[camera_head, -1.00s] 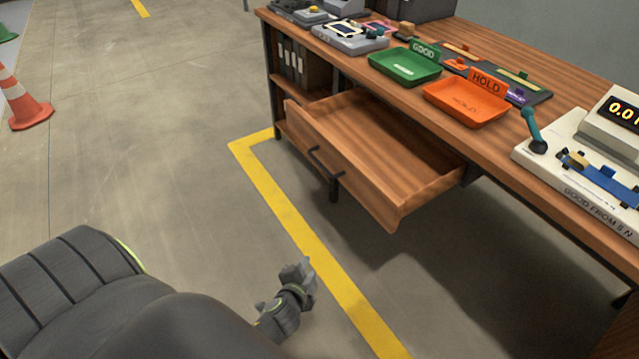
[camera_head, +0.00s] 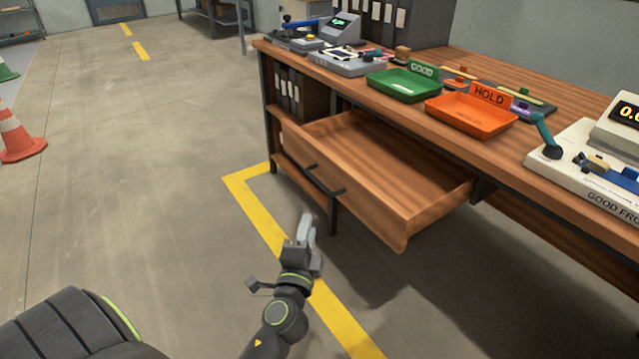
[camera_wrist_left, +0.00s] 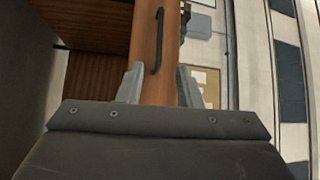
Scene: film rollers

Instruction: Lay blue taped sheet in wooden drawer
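The wooden drawer (camera_head: 385,165) is pulled out under the bench, and its visible inside is bare. Its front carries a dark bar handle (camera_head: 323,180). My left gripper (camera_head: 308,228) is low in front of the drawer, above the floor, apart from the handle in the head view. In the left wrist view the two fingers (camera_wrist_left: 158,88) are spread with nothing held, and the drawer front with its handle (camera_wrist_left: 158,42) shows beyond them. I cannot make out a blue taped sheet in either view. My right gripper is not in view.
A green GOOD tray (camera_head: 403,84) and an orange HOLD tray (camera_head: 470,114) sit on the bench top (camera_head: 560,90). A pale gauge device (camera_head: 575,150) stands at the right. A traffic cone (camera_head: 18,140) stands far left.

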